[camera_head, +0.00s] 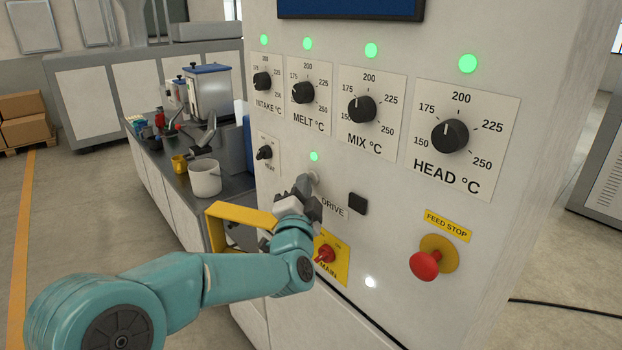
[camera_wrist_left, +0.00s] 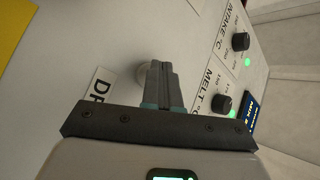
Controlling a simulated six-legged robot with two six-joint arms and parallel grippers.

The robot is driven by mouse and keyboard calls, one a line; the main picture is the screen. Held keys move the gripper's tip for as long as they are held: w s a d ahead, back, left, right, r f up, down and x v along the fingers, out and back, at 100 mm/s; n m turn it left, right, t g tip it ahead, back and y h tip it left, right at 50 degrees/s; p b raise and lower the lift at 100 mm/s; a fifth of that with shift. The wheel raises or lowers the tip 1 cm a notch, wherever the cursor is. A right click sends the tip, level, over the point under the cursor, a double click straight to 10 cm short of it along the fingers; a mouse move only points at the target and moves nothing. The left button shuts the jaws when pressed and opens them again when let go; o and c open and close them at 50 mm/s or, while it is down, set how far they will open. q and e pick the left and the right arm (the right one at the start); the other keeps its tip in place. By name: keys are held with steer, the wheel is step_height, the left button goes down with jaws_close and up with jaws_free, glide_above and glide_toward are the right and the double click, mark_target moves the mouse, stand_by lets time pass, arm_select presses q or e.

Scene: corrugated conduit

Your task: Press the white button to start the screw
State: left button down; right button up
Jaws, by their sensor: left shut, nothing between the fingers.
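The white button (camera_head: 314,177) is on the upright panel, beside the DRIVE label (camera_head: 333,206) and below a lit green lamp. My left gripper (camera_head: 303,187) is shut and empty, with its fingertips pointing at the panel right at the button. In the left wrist view the closed fingers (camera_wrist_left: 164,72) partly cover the pale round button (camera_wrist_left: 141,74). I cannot tell whether the tips touch it. My right gripper is in neither view.
A black square button (camera_head: 358,203) is right of DRIVE. The red MAIN switch (camera_head: 325,254) is below my gripper, and the red FEED STOP knob (camera_head: 425,265) is lower right. Temperature dials with lit green lamps line the top. A bench with a white bucket (camera_head: 205,179) is left.

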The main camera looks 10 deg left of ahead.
arm_select(q)
steer(key=shift+s+a+b, duration=0.45)
steer(key=shift+s+b, duration=0.1)
steer(key=shift+s, duration=0.05)
steer(key=s+a+b, duration=0.1)
steer(key=s, duration=0.1)
steer(key=s+a+b, duration=0.1)
steer(key=s+a, duration=0.1)
steer(key=shift+b, duration=0.4)
stand_by(0.5)
